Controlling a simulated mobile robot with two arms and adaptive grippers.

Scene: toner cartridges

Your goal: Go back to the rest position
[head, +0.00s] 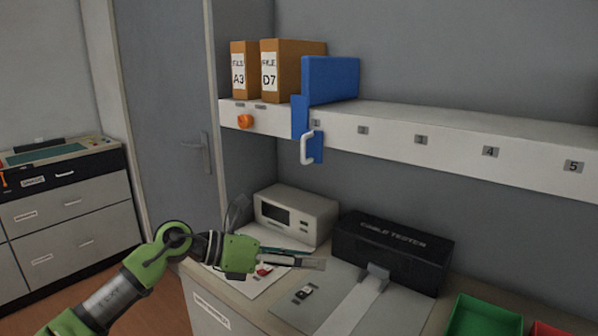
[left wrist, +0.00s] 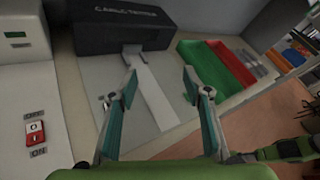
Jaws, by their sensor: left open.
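My left gripper (head: 318,262) reaches in from the left in the head view, above the front of the worktop. In the left wrist view its two fingers (left wrist: 160,85) stand wide apart with nothing between them. They are over the grey mat (left wrist: 88,75) in front of the black cable tester (left wrist: 125,32). The cable tester also shows in the head view (head: 393,248). A green arm part shows at the lower right of the left wrist view, but I cannot make out a right gripper there.
A white device (head: 295,215) stands behind my left gripper. A red switch (left wrist: 35,132) lies on the worktop. Green (head: 483,318) and red (head: 548,329) trays are at the right. A shelf (head: 400,128) with files and a blue holder (head: 330,80) hangs above.

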